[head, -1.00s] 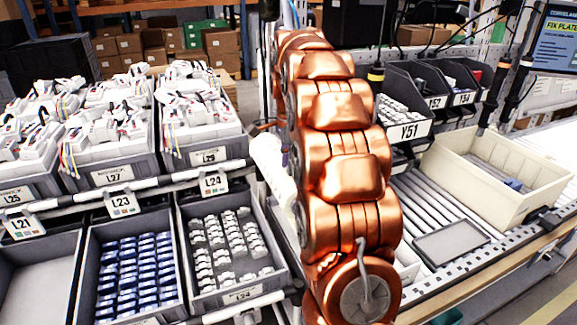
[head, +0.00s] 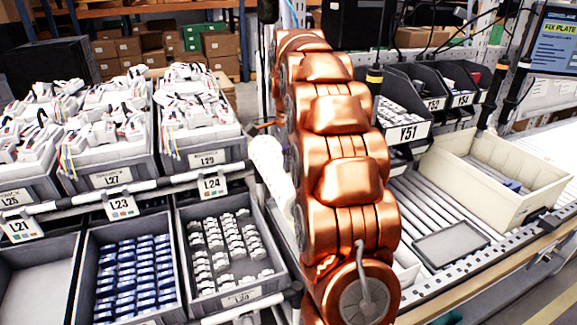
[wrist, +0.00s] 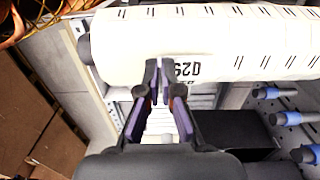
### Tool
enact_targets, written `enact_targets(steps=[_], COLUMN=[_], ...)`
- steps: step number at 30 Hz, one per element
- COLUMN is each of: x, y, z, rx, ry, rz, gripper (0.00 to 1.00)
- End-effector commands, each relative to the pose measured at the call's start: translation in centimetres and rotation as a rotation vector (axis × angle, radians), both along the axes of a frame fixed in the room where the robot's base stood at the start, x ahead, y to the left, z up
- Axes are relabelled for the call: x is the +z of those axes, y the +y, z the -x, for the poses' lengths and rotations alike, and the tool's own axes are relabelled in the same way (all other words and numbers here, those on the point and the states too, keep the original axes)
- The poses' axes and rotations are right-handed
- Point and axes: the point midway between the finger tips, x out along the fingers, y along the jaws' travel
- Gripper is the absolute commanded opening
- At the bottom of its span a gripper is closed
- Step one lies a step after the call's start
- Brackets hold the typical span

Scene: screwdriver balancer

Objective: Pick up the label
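A large white cylinder (wrist: 235,40) with rows of dark marks lies across the top of the wrist view. Black print, upside down and partly covered by my fingers, shows on its lower side; I cannot tell whether this is the label itself. My gripper (wrist: 158,75) is in front of this print, its two dark fingers with purple pads close together at the tips. A thin gap seems to show between them, and I cannot tell whether anything is held in it. In the head view my copper arm hides the gripper, and a white rounded piece (head: 267,160) shows beside the arm.
Bins of white parts (head: 228,250) and blue parts (head: 133,275) stand at the left. A roller conveyor (head: 420,215) with a beige crate (head: 470,190) and a grey plate (head: 450,245) is at the right. Blue-tipped tools (wrist: 285,118) are at the wrist view's right.

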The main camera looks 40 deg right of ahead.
Motion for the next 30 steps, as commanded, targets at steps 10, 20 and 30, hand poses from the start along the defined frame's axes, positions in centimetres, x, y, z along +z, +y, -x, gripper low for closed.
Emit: enact_targets(steps=[10,20,30], x=[1.8,2.9,3.1], y=[0.0,0.8,3.7], z=[0.0,0.4,1.9], rx=[0.000,0.000,0.001], ry=[0.000,0.000,0.000], rz=[0.000,0.000,0.000], gripper=[0.00,0.00,0.00])
